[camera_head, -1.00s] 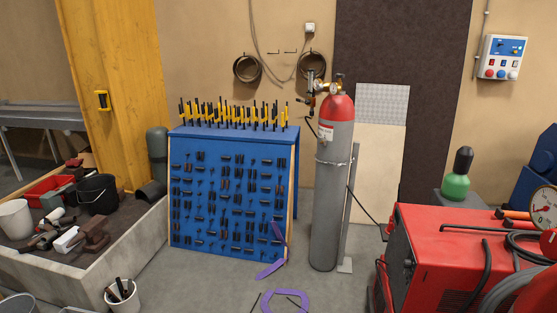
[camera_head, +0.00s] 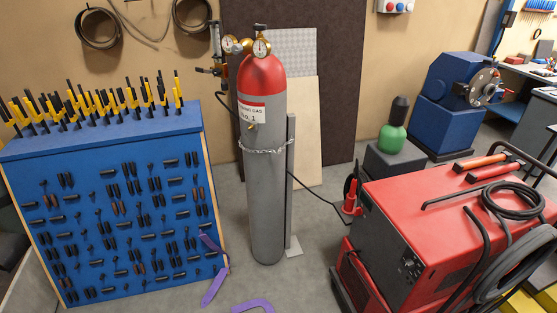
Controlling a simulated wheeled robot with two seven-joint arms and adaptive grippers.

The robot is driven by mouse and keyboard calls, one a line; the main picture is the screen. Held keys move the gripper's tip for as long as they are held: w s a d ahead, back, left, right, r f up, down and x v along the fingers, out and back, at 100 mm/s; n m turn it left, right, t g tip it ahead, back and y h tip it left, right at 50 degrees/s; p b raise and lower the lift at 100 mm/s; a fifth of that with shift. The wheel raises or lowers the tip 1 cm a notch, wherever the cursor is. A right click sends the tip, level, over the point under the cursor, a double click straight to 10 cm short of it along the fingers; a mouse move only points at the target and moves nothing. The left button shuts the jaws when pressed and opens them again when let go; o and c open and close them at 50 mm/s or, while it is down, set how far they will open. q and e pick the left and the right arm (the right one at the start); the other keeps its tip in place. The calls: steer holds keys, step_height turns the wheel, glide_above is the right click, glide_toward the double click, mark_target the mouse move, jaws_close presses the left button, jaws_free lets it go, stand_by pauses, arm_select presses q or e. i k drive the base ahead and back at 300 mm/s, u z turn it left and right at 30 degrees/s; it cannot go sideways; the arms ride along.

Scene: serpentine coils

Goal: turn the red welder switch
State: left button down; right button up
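A red welder (camera_head: 410,197) stands on the floor at the right of the head view. Its dark front panel (camera_head: 372,240) faces toward the left and carries small controls (camera_head: 411,263) near its right end. These are too small to tell which is the switch or how it is set. Black cable lies coiled on the welder's top and hangs down its right side.
A grey gas cylinder (camera_head: 265,190) with a red top stands chained left of the welder. A blue tool rack (camera_head: 125,215) stands at the left. Bare floor (camera_head: 305,285) shows between cylinder and welder.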

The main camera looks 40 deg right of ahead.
mark_target(357, 211)
steer(key=z, duration=0.25)
steer(key=i, duration=1.85)
steer(key=z, duration=1.4)
steer(key=i, duration=1)
steer(key=z, duration=1.15)
